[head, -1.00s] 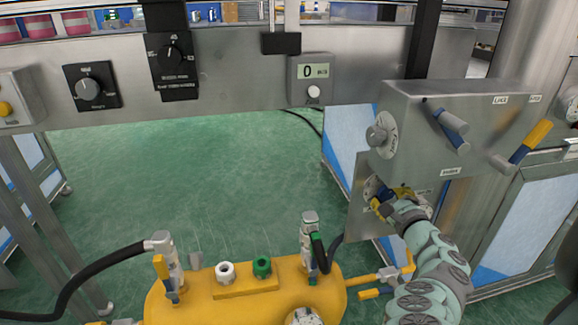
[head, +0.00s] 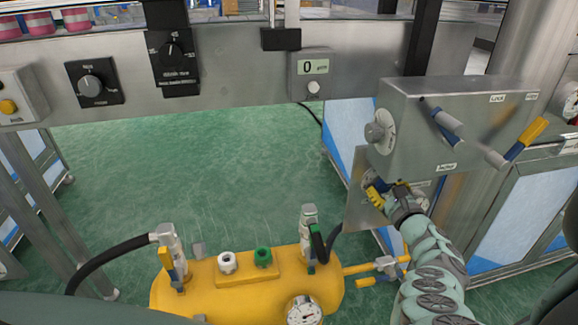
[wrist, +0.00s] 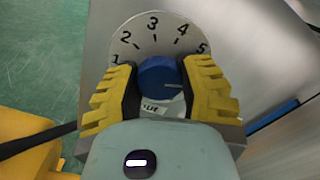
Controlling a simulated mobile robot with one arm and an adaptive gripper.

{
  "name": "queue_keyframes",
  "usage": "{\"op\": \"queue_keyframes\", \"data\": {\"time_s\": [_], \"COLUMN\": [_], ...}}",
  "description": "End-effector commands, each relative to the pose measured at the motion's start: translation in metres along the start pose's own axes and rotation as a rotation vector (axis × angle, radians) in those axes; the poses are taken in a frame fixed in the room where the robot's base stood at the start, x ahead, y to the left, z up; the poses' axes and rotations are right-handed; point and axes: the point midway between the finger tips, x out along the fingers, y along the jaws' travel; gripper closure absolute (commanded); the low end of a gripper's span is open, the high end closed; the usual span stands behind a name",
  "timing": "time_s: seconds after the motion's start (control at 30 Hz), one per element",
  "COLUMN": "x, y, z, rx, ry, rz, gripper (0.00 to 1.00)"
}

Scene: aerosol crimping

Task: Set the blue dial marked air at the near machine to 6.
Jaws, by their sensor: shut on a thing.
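The blue dial (wrist: 158,76) sits between the two yellow fingers of my gripper (wrist: 161,85) in the wrist view. My gripper is shut on it. A round white scale (wrist: 140,42) behind it shows the numbers 1 to 5; the part past 5 is hidden by the right finger. A white line on the dial points right and slightly down, past the 5, toward that finger. A label under the dial is partly covered. In the head view my gripper (head: 378,190) is at the plate (head: 358,213) below the near machine's grey box (head: 455,125), largely hiding the dial.
A grey knob (head: 376,132) and levers with blue and yellow grips (head: 526,139) are on the box above my gripper. A yellow tank (head: 225,292) with valves and a gauge stands to the left. A display (head: 315,67) reads 0. Open green floor lies behind the tank.

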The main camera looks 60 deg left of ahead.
Motion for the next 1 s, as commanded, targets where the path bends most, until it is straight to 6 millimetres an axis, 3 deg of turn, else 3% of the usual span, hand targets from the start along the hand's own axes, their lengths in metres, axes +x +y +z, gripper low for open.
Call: {"op": "queue_keyframes", "data": {"time_s": [0.27,0.3,0.6,1.0], "x": [-0.0015,-0.0015,-0.0008,-0.0033], "y": [0.0016,0.0017,0.0009,0.0006], "z": [-0.0047,-0.0048,-0.0026,-0.0013], "rx": [-0.001,-0.002,-0.001,0.000], "ry": [0.014,0.014,0.007,0.004], "rz": [0.003,0.003,0.001,-0.002], "gripper": [0.96,0.55,0.25,0.25]}}
